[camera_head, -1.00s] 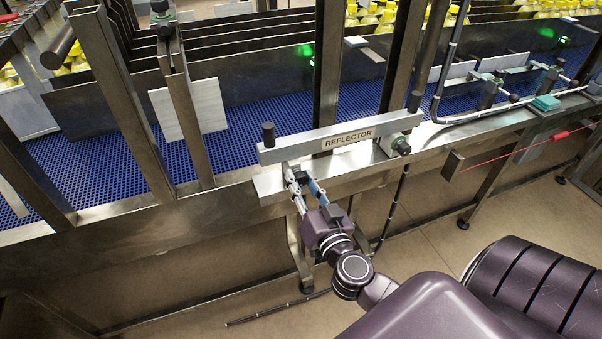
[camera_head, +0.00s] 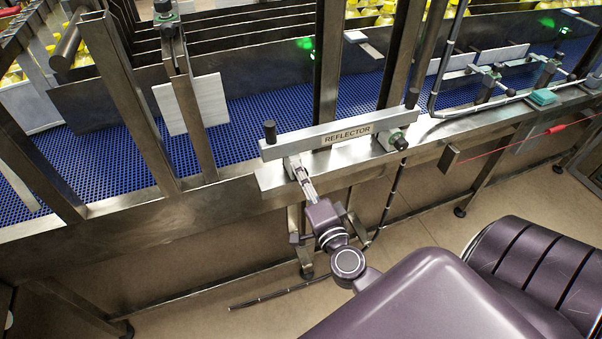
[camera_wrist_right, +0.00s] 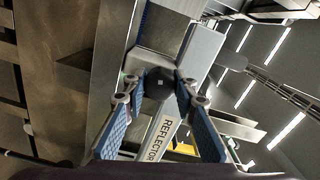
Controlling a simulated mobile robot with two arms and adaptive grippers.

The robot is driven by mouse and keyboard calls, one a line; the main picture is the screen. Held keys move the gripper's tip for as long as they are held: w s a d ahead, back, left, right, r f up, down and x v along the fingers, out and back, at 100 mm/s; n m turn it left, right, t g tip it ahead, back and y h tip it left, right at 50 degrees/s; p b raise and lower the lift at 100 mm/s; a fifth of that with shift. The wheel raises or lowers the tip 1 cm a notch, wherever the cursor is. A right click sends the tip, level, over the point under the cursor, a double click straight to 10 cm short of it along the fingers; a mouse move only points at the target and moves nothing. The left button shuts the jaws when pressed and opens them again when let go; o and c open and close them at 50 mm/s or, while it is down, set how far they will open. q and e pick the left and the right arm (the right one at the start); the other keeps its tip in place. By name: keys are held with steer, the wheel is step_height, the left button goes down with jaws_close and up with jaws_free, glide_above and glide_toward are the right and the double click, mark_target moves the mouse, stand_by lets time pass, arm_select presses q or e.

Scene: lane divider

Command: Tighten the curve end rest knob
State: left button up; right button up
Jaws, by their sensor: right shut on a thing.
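The metal bar labelled REFLECTOR (camera_head: 318,138) lies along the front edge of the conveyor, on a clamp block at each end. My right gripper (camera_head: 303,180) reaches the block under the bar's left end. In the right wrist view, a dark, many-sided knob (camera_wrist_right: 158,83) sits between my right gripper's fingertips (camera_wrist_right: 157,88), which are shut on it from both sides. In the head view the fingers hide this knob. Another dark knob (camera_head: 400,142) shows free on the block at the bar's right end. My left gripper is not in view.
Upright metal posts (camera_head: 327,65) stand behind the bar, by the blue conveyor belt (camera_head: 245,120). A black post (camera_head: 269,131) rises at the bar's left end. A red pull cord (camera_head: 520,138) runs at the right. Open floor lies in front.

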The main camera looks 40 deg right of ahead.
steer(key=shift+f+m, duration=0.15)
steer(key=shift+m, duration=1.65)
steer(key=o, duration=1.2)
steer(key=shift+s, duration=0.15)
steer(key=shift+c, duration=0.2)
steer(key=v, duration=1.2)
